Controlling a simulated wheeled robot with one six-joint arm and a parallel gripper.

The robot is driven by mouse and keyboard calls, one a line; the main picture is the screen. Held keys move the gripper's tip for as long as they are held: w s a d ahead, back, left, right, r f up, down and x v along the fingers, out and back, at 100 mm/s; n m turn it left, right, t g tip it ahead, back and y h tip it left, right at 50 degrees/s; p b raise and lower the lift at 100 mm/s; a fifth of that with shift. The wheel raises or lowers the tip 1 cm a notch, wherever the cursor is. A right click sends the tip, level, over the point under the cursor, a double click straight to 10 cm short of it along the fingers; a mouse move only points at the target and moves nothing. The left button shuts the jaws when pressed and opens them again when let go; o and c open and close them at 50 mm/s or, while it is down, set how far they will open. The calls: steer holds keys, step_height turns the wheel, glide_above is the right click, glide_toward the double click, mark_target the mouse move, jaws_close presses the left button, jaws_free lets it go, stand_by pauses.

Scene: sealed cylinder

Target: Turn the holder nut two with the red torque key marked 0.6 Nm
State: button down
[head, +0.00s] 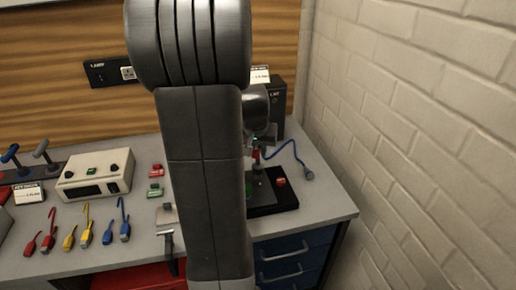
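My arm stands upright across the middle of the head view and hides much of the bench behind it. My gripper (259,143) shows only in part at the arm's right edge, above a black-based fixture (290,202). A small red piece (256,156) shows just below the gripper. I cannot tell whether it is held or what it belongs to. The holder nuts are too small or hidden to make out. Red hand tools, one short (32,243) and one hooked (48,231), lie on the bench at left. No 0.6 Nm marking is readable.
Yellow tools (86,228) and blue tools (124,222) lie beside the red ones. A cream box (95,175) stands behind them. A brick wall (420,130) closes the right side. Blue drawers (285,270) are below.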

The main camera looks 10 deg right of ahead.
steer(key=shift+f+b, duration=0.45)
steer(key=shift+f, duration=0.05)
stand_by(0.4)
steer(key=shift+f+b, duration=0.3)
steer(key=shift+f, duration=0.1)
steer(key=shift+f, duration=0.15)
steer(key=shift+f+b, duration=0.1)
steer(key=shift+b, duration=0.3)
steer(key=shift+m+g+h+b, duration=0.35)
steer(key=shift+m+b, duration=0.65)
steer(key=shift+m, duration=0.4)
steer(key=shift+m+g+h+b, duration=0.25)
steer(key=shift+m+h+b, duration=0.2)
steer(key=shift+m+b, duration=0.75)
steer(key=shift+m, duration=0.5)
steer(key=shift+m+g+h+b, duration=0.4)
steer(key=shift+m+g+b, duration=0.25)
steer(key=shift+m, duration=1.45)
